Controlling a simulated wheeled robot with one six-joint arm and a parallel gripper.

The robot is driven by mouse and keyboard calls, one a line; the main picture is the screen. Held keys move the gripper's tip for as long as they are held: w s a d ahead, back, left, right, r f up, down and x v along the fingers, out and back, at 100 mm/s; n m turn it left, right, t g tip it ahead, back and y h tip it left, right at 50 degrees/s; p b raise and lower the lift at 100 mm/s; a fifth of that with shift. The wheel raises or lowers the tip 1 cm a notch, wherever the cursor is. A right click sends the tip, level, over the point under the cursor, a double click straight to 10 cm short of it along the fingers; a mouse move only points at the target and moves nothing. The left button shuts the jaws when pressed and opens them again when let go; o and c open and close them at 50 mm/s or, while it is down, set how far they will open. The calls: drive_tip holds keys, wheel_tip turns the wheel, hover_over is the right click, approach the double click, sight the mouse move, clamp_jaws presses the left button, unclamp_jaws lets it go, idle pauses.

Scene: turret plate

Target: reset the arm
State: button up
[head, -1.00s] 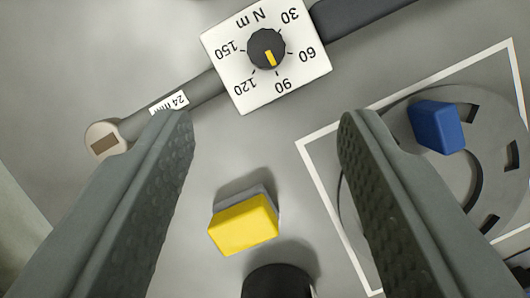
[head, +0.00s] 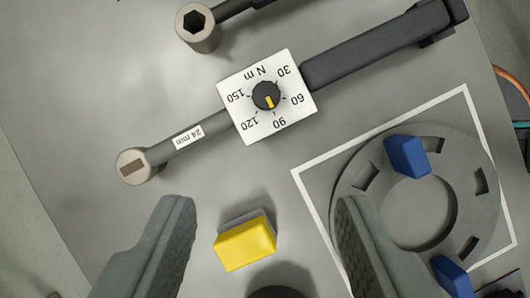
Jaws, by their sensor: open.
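My gripper (head: 265,205) is open and empty, its two dark fingers reaching up from the bottom of the head view. A yellow block (head: 245,244) with a grey base shows between the fingers, on the grey surface. A torque wrench (head: 370,48) lies diagonally above, with a white N m dial plate (head: 290,118) and a 24 mm label (head: 183,138). Its yellow dial mark points between 90 and 120. A slotted grey disc (head: 345,190) lies at the right inside a white square outline, with one blue block (head: 408,157) and another blue block (head: 452,277) on it.
A second tool with a hex socket (head: 198,27) lies at the top, partly out of view. A dark round object (head: 280,280) is cut off at the bottom edge. Orange and teal cables show at the right edge. The grey surface at upper left is clear.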

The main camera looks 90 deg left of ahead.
drive_tip(key=s+d+f+n+t+y, duration=0.1)
drive_tip(key=s+n+t, duration=0.4)
drive_tip(key=s, duration=0.7)
drive_tip(key=s+d+f+n+t+y, duration=0.1)
drive_tip(key=s+n+t, duration=0.5)
drive_tip(key=s, duration=0.6)
drive_tip(key=s+d+f+n+t+y, duration=0.1)
drive_tip(key=s+d+n+t, duration=0.4)
drive_tip(key=s, duration=0.7)
drive_tip(key=shift+f+n+t+y, duration=0.3)
drive_tip(key=shift+t+y, duration=0.1)
drive_tip(key=shift+y, duration=0.3)
